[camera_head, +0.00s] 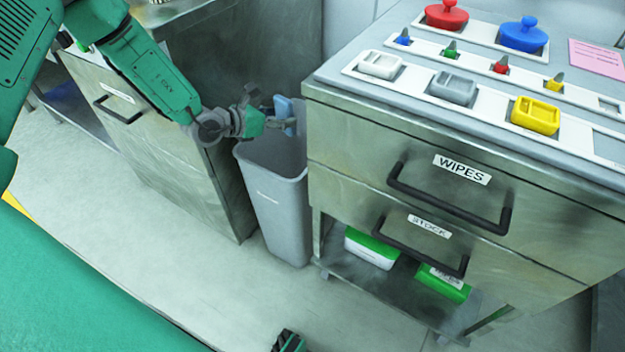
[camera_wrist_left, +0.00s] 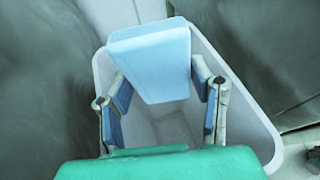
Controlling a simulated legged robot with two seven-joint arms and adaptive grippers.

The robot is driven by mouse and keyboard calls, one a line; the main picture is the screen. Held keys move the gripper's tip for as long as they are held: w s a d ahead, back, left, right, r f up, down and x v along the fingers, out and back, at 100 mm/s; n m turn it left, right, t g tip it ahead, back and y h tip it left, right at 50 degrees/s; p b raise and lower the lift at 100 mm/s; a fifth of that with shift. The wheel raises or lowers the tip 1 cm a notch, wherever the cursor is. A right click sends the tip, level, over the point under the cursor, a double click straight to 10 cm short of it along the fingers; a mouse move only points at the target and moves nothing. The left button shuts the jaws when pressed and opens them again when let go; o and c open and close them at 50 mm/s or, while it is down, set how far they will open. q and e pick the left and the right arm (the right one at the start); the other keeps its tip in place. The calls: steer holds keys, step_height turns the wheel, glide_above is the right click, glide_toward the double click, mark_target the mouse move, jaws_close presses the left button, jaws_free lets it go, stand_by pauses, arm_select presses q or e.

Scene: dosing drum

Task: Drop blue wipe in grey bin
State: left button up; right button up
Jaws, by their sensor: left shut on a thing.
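The blue wipe (camera_head: 283,108) is a light blue folded pad. My left gripper (camera_head: 285,122) is shut on it and holds it over the mouth of the grey bin (camera_head: 280,205). In the left wrist view the wipe (camera_wrist_left: 150,62) sits between the fingers of the left gripper (camera_wrist_left: 158,92), with the bin's rim (camera_wrist_left: 262,128) around it and the inside below. The bin stands upright on the floor between two steel cabinets. A dark fingertip (camera_head: 290,341), likely of my right gripper, shows at the bottom edge; its jaw state is unclear.
The right cabinet has a WIPES drawer (camera_head: 440,190) and a STOCK drawer (camera_head: 420,236), both shut. Its top holds red (camera_head: 446,16) and blue (camera_head: 524,36) lids and several small dishes. The left cabinet (camera_head: 150,150) borders the bin. Open floor lies in front.

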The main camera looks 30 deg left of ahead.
mark_target(282, 131)
arm_select(q)
steer(key=shift+w+a+f, duration=0.25)
steer(key=shift+w+a, duration=0.1)
steer(key=shift+w, duration=0.05)
steer(key=shift+a+f, duration=0.15)
steer(key=shift+f, duration=0.05)
steer(key=shift+f+b, duration=0.35)
steer(key=shift+b, duration=0.15)
steer(key=f+b, duration=0.2)
steer(key=f, duration=0.1)
steer(key=f+b, duration=0.1)
steer(key=b, duration=0.1)
steer(key=shift+d+f, duration=0.25)
steer(key=shift+f, duration=0.1)
steer(key=shift+a, duration=0.15)
steer(key=o, duration=1.3)
steer(key=shift+c, duration=0.2)
